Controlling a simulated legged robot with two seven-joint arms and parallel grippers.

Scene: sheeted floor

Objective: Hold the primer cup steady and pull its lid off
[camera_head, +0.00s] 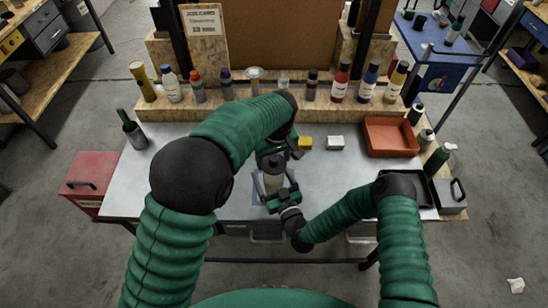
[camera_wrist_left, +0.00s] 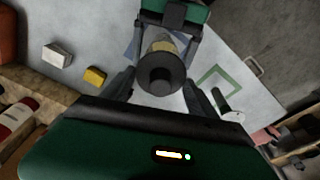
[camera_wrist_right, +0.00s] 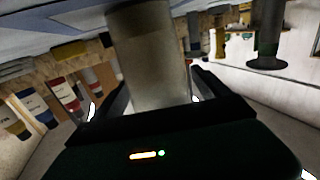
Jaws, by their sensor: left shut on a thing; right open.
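The primer cup (camera_head: 272,184) is a pale, tan-grey cylinder standing upright near the table's front edge. Its dark round lid (camera_wrist_left: 160,74) shows from above in the left wrist view, with a raised knob in its middle. My left gripper (camera_head: 271,162) comes down from above and is shut on the lid. My right gripper (camera_head: 279,197) reaches in from the front right. It is open, with its fingers on either side of the cup body, which fills the middle of the right wrist view (camera_wrist_right: 152,60). Whether those fingers touch the cup is unclear. The lid's seam is hidden.
A yellow block (camera_head: 305,143) and a white block (camera_head: 335,143) lie behind the cup. An orange tray (camera_head: 390,137) is at the back right. Several bottles line the wooden shelf (camera_head: 240,113). A green square outline (camera_wrist_left: 218,82) marks the table.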

